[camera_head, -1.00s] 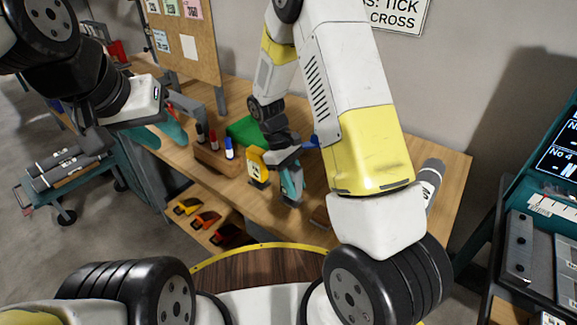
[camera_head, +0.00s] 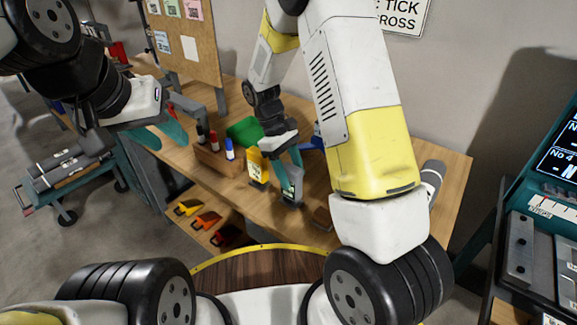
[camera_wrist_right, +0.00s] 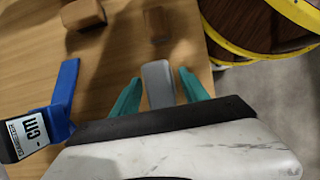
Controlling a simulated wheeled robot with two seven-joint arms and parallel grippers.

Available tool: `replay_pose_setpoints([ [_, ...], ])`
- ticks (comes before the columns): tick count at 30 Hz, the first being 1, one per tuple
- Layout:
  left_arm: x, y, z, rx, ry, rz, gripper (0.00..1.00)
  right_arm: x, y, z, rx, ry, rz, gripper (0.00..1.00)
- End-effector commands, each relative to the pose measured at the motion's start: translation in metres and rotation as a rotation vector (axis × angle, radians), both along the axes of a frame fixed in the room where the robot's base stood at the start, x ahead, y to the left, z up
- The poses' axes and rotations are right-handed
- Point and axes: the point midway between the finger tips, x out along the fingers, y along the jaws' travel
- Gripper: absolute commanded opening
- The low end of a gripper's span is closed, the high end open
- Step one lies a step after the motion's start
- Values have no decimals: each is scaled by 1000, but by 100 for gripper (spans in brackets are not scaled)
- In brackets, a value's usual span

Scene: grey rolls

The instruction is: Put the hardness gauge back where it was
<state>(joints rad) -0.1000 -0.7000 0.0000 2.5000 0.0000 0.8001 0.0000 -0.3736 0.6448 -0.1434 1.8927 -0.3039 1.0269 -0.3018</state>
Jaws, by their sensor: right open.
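A small grey device with a pale greenish face, which looks like the hardness gauge (camera_head: 291,191), stands on the wooden bench. In the right wrist view the grey body (camera_wrist_right: 158,86) lies in the gap between my teal fingers, with space on both sides. My right gripper (camera_head: 287,174) is open above and around it; its fingers also show in the right wrist view (camera_wrist_right: 160,92). My left gripper (camera_head: 165,132) is raised at the left, away from the gauge; its finger gap is not clear.
A yellow device (camera_head: 257,167) stands close left of my right gripper. A wooden block with markers (camera_head: 220,160) is further left. A blue stand with a black labelled piece (camera_wrist_right: 62,103) is near my right gripper. A brown block (camera_head: 322,217) lies to the right.

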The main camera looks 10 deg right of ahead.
Motion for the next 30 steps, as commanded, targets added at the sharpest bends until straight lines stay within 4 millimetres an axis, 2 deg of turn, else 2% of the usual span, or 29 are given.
replay_pose_setpoints([
  [1,0,0,0,0,0,0,36,5,4,12,3,-6,1,53],
  [6,0,0,0,0,0,0,36,14,14,44,2,-4,2,53],
  [12,0,0,0,0,0,0,36,21,21,67,1,-3,3,53],
  [17,0,0,0,0,0,0,36,19,19,85,21,-27,-22,53],
  [20,0,0,0,0,0,0,36,10,11,108,66,-85,-75,53],
  [23,0,0,0,0,0,0,36,-6,0,140,133,-175,-155,53],
  [30,0,0,0,0,0,0,36,-60,-23,205,296,-406,-359,53],
])
